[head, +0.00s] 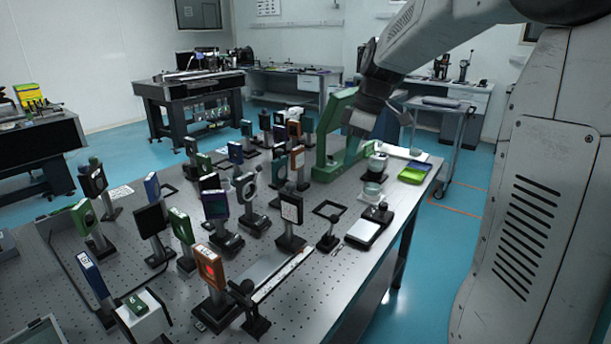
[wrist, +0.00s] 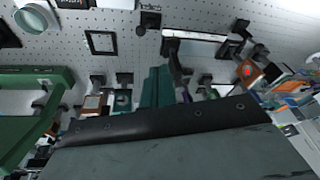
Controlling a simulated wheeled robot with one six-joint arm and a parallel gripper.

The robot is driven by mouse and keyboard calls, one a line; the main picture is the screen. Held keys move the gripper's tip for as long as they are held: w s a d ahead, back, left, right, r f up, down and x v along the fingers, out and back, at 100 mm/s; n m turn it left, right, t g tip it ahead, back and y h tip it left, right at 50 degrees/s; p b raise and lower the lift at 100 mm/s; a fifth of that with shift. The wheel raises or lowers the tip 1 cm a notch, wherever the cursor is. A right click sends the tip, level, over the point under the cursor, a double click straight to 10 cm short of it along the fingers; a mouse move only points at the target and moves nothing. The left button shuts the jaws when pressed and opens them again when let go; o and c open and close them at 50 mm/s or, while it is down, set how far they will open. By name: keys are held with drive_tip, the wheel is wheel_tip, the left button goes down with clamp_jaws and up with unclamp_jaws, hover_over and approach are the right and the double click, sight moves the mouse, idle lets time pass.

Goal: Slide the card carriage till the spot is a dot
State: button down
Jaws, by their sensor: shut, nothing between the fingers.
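A pale card (head: 291,207) in a dark frame stands upright on a dark foot at the far end of a light rail (head: 272,270). No spot can be made out on the card's visible face. An orange-framed mount (head: 209,265) with a red glow stands near the rail's near end. The wrist view shows the rail (wrist: 200,37) and a red glow on an orange mount (wrist: 247,71). My gripper (head: 362,122) is shut beside the green arch, well beyond the card and clear of it. Its fingertips are hard to make out.
A large green arch (head: 329,140) stands close to my gripper. Many mounted optics crowd the table's left and middle. A white-topped pad (head: 362,231), an empty dark frame (head: 330,208) and a yellow-green tray (head: 411,176) lie along the right side.

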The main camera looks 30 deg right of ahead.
drive_tip(key=w+a+f+m+t+y, duration=0.2)
drive_tip(key=w+a+f+m, duration=0.4)
drive_tip(key=a+m, duration=0.2)
drive_tip(key=shift+w+a+f+t+y, duration=0.2)
drive_tip(key=shift+f+t+y, duration=0.1)
drive_tip(key=shift+f, duration=0.1)
idle(0.5)
